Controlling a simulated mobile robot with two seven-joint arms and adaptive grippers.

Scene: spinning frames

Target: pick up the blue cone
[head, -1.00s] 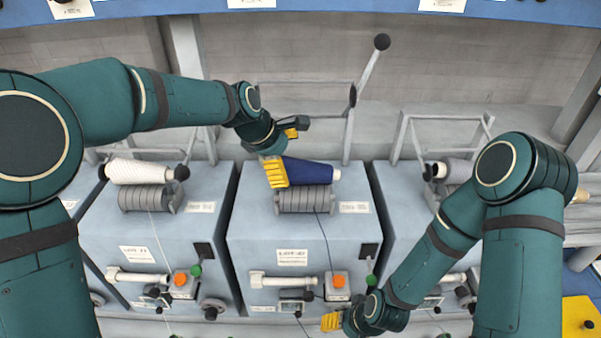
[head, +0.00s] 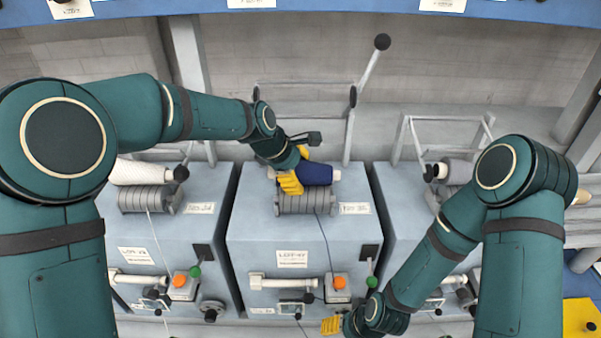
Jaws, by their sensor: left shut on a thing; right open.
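The blue cone (head: 316,173) lies on its side over the grey grooved drum (head: 306,202) of the middle machine. My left gripper (head: 293,172) has its yellow fingers shut on the cone's left part and hides that end. The cone's right end is still in view, close above the drum; I cannot tell if the two touch. My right gripper (head: 331,325) is open and empty at the bottom, low in front of the middle machine.
A white cone (head: 138,172) lies on the left machine's drum, and a grey cone (head: 458,170) sits on the right machine. A metal lever with a black knob (head: 382,42) rises behind the middle machine. A blue beam (head: 340,12) with labels crosses the top.

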